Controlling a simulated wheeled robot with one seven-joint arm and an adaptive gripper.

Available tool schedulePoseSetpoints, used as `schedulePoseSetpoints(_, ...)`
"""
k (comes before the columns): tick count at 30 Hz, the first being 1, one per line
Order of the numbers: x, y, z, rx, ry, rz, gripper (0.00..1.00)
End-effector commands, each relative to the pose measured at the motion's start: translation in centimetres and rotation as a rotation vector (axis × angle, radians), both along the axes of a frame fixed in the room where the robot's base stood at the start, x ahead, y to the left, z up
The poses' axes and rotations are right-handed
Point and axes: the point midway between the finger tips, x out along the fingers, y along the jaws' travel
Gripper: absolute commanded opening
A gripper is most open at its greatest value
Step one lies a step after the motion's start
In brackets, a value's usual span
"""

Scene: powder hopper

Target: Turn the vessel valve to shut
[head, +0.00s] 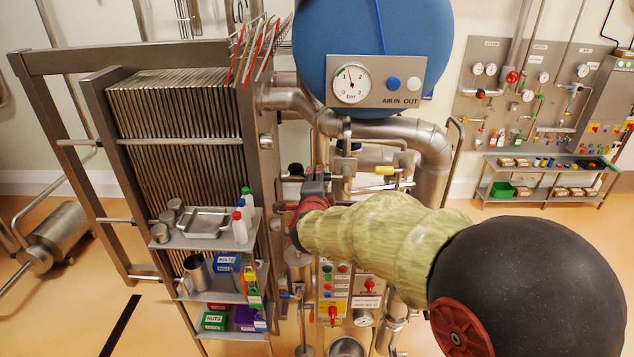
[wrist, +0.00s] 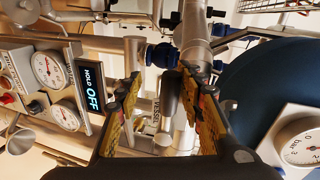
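In the wrist view, a label reading VESSEL (wrist: 157,113) shows between my fingers. Next to it is a dark grey, rounded bar (wrist: 170,92), which looks like the vessel valve's handle. My gripper (wrist: 160,86) is open, with one yellow-padded finger on each side of the bar. I see gaps beside the bar; how deep it sits between the fingers is unclear. In the head view, my gripper (head: 316,183) reaches in among the pipes below the blue vessel (head: 335,35). My sleeved arm hides much of the valve area there.
A blue pipe fitting (wrist: 163,55) is close beyond the fingers. In the head view, a plate stack (head: 185,115) and loaded shelves (head: 205,243) stand left of my arm.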

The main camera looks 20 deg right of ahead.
Motion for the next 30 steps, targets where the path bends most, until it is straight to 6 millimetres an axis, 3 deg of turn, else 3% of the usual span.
schedulePoseSetpoints(11, -0.7, 0.3, 0.2, 0.001, -0.001, 0.001, 0.34)
schedulePoseSetpoints(24, -8.1, 3.3, 2.1, 0.0, -0.003, 0.002, 0.34)
schedulePoseSetpoints(30, -10.3, 4.2, 2.6, 0.001, -0.002, 0.002, 0.34)
